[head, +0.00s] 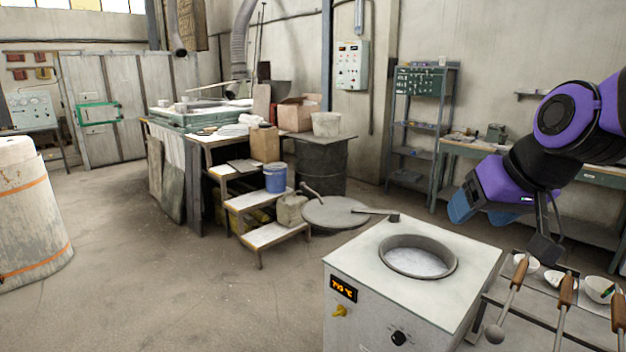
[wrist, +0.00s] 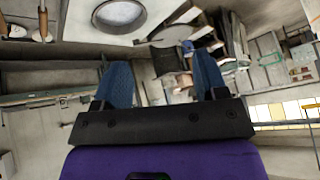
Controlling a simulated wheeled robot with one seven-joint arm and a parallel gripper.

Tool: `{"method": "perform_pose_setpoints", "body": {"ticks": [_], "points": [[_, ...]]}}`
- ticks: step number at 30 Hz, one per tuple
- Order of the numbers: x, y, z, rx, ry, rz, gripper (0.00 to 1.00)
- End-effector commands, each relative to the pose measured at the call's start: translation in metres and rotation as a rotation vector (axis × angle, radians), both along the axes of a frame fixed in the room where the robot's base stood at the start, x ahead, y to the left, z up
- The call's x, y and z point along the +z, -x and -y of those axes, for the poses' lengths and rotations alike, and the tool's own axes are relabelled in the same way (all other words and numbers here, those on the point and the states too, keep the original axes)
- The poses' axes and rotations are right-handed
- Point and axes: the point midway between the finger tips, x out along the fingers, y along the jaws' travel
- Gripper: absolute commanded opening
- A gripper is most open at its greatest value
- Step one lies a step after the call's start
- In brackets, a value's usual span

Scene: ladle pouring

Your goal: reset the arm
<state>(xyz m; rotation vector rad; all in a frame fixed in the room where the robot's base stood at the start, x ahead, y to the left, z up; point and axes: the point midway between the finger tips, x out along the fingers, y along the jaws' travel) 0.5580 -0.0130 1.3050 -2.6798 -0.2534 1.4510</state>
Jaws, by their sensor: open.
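My gripper (head: 460,207) is at the right of the head view, raised above and to the right of the white furnace (head: 365,295). In the wrist view my gripper (wrist: 164,78) shows two blue fingers spread well apart, with nothing held between them. The round furnace opening (head: 418,260) holds grey, bright-surfaced material; it also shows at the top of the wrist view (wrist: 120,13). Several ladles with wooden handles, one of them a near ladle (head: 515,287), stand at the rack right of the furnace, apart from the gripper.
White bowls, including one at the right (head: 598,289), sit on the rack (head: 520,318) beside the furnace. A round lid (head: 336,213) lies behind the furnace. A workbench (head: 465,150) and shelf (head: 415,130) stand along the back wall.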

Motion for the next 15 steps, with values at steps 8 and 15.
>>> {"method": "perform_pose_setpoints", "body": {"ticks": [8,15], "points": [[0.012,0.082,0.036,-0.046,0.092,-0.067,0.66],[0.011,0.123,0.053,-0.091,0.147,-0.110,0.66]]}}
